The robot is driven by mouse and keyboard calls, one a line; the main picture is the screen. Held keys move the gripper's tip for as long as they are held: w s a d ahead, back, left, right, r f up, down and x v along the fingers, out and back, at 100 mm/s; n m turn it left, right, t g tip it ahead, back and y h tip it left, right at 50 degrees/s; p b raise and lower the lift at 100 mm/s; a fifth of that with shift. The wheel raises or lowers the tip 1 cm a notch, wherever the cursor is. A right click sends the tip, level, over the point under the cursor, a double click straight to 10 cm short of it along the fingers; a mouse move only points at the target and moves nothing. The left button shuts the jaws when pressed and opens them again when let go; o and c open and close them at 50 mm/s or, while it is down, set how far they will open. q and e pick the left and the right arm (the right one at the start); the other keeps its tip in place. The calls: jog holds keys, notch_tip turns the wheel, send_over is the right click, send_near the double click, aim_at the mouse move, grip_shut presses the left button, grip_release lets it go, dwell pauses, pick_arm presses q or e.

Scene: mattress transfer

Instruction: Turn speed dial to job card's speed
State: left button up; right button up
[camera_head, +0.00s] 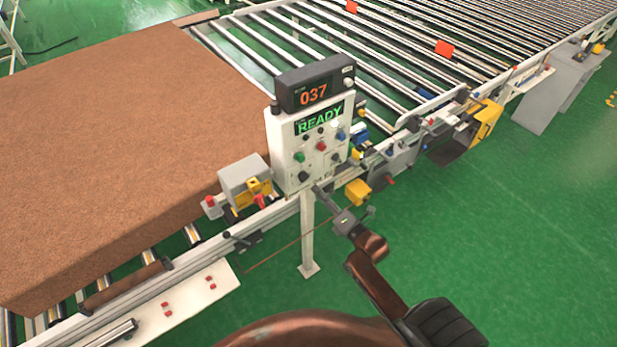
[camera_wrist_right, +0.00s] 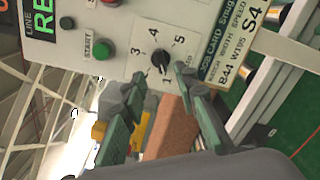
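Contact cannot be made out. In the head view the right gripper (camera_head: 322,192) is at the panel's lower edge. My left gripper is out of view.
A green START button (camera_wrist_right: 103,49) sits near the dial. A display reading 037 (camera_head: 313,94) tops the panel, above a READY screen (camera_head: 320,119). A large brown mattress (camera_head: 120,110) lies left on the roller conveyor (camera_head: 400,40). Green floor at right is clear.

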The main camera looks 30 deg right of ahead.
aim_at(307, 179)
jog(key=w, duration=0.2)
jog(key=w+p, duration=0.1)
jog(key=w, duration=0.4)
jog(key=shift+w+a+f, duration=0.1)
jog(key=shift+w+a, duration=0.1)
jog(key=shift+a, duration=0.1)
jog(key=shift+c, duration=0.6)
grip_shut()
